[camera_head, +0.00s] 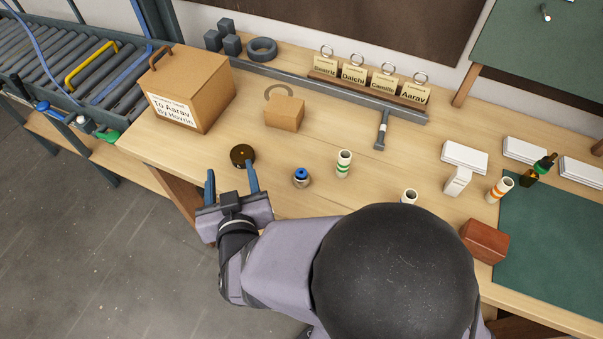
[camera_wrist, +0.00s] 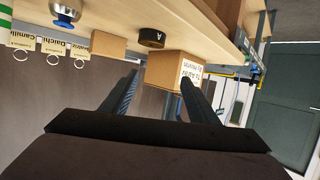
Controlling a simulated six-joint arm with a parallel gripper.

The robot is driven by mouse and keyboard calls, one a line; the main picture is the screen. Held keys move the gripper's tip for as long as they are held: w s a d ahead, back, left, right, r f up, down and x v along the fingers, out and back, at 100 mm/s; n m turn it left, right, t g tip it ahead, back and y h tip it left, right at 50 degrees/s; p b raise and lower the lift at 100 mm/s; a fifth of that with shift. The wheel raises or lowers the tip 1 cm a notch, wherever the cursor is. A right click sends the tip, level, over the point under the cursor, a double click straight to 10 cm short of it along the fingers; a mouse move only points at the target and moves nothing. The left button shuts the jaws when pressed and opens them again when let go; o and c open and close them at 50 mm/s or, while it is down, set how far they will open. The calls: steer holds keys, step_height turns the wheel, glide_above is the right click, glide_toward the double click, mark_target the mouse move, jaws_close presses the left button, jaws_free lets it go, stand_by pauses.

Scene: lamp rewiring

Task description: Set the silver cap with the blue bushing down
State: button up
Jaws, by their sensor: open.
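The silver cap with the blue bushing (camera_head: 301,178) stands on the wooden bench top near its front edge, blue side up. It also shows at the upper left of the wrist view (camera_wrist: 66,14). My gripper (camera_head: 230,172) is open, with nothing between its blue-grey fingers. It is to the left of the cap, apart from it, near the bench's front edge. In the wrist view the two fingers (camera_wrist: 159,82) are spread wide.
A dark round disc (camera_head: 242,154) lies by my right finger. A white tube with green bands (camera_head: 344,163) stands right of the cap. Behind are a small box (camera_head: 285,113) and a large labelled box (camera_head: 190,88). My arm hides part of the bench front.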

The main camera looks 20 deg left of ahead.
steer(key=s+a+n+g+y+p, duration=0.1)
steer(key=s+a+n+g, duration=0.25)
steer(key=a, duration=0.25)
steer(key=n+g+h+p, duration=0.4)
steer(key=n+h+p, duration=0.3)
steer(key=n+h, duration=0.75)
glide_toward(301, 172)
steer(key=shift+n+y, duration=0.5)
steer(key=shift+y, duration=0.25)
steer(key=shift+s+d+p+x, duration=0.1)
steer(key=shift+d+x, duration=0.1)
steer(key=shift+x, duration=0.65)
steer(key=shift+s+d+p+x, duration=0.1)
steer(key=shift+d+p+x, duration=0.05)
steer(key=shift+x, duration=0.65)
steer(key=shift+s+d+p+x, duration=0.1)
steer(key=shift+d+x, duration=0.1)
steer(key=shift+x, duration=0.65)
steer(key=shift+w+d+f+p, duration=0.2)
steer(key=shift+d+f+p, duration=0.1)
steer(key=shift+p, duration=0.1)
steer(key=p+x, duration=0.1)
steer(key=x, duration=0.2)
steer(key=shift+w, duration=0.2)
steer(key=shift+w+d+f+p, duration=0.15)
steer(key=shift+f+p, duration=0.2)
steer(key=shift+f, duration=0.2)
steer(key=shift+c, duration=0.2)
